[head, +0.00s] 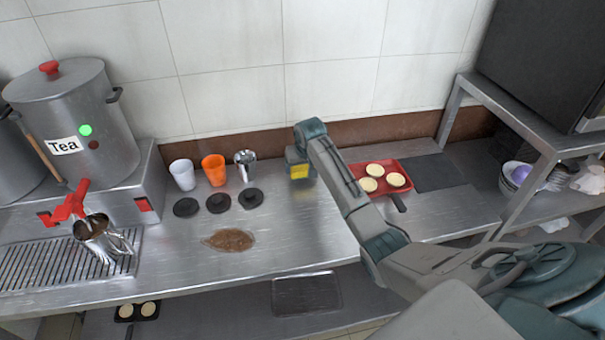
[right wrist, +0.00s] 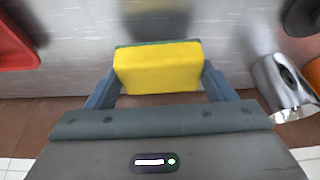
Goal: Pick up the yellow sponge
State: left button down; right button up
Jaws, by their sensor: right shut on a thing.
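The yellow sponge (right wrist: 158,70) with a dark green side is between the two fingers of my right gripper (right wrist: 160,88) in the right wrist view. The fingers touch it at both ends. In the head view the sponge (head: 299,172) shows at the end of my right arm, near the back of the steel counter (head: 290,235). My right gripper (head: 298,163) partly hides it there. I cannot tell whether the sponge touches the counter. My left gripper is not in view.
A white cup (head: 182,175), an orange cup (head: 214,170) and a metal cup (head: 246,163) stand left of the sponge, with black lids (head: 218,203) before them. A brown spill (head: 229,240) lies on the counter. A red tray (head: 402,171) with pale round pieces is at right.

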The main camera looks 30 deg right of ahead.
jog(key=s+a+b, duration=0.1)
jog(key=s+a, duration=0.1)
jog(key=s, duration=0.2)
jog(key=s+a+r+b, duration=0.1)
jog(key=s+a, duration=0.2)
jog(key=s, duration=0.2)
jog(key=s+a+r+b, duration=0.1)
jog(key=s+a, duration=0.2)
jog(key=s, duration=0.2)
jog(key=shift+r+b, duration=0.1)
jog(key=shift+b, duration=0.25)
jog(key=shift+w, duration=0.1)
